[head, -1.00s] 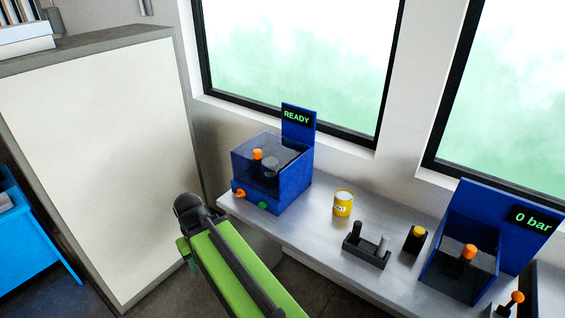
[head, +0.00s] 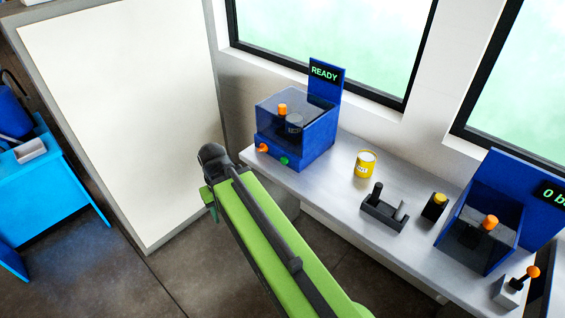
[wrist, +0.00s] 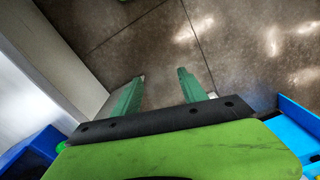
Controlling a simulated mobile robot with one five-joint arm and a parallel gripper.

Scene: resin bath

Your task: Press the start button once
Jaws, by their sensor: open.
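A blue machine (head: 318,150) with a clear cover stands at the left end of the bench, and its screen (head: 324,73) reads READY. Its front has a round green button (head: 284,161) and an orange knob (head: 263,148) to the left; no label for start is readable. My gripper (wrist: 161,75) is open and empty in the wrist view, its two green fingers apart above the floor. In the head view my arm's end is left of and in front of the machine, apart from the button; the fingers are mostly hidden there.
The bench (head: 335,180) also holds a yellow can (head: 365,164), a black holder (head: 384,213) and a second blue machine (head: 483,235) at right. A large pale panel (head: 125,120) stands left of my arm. A light blue cart (head: 50,200) is further left. Floor between is clear.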

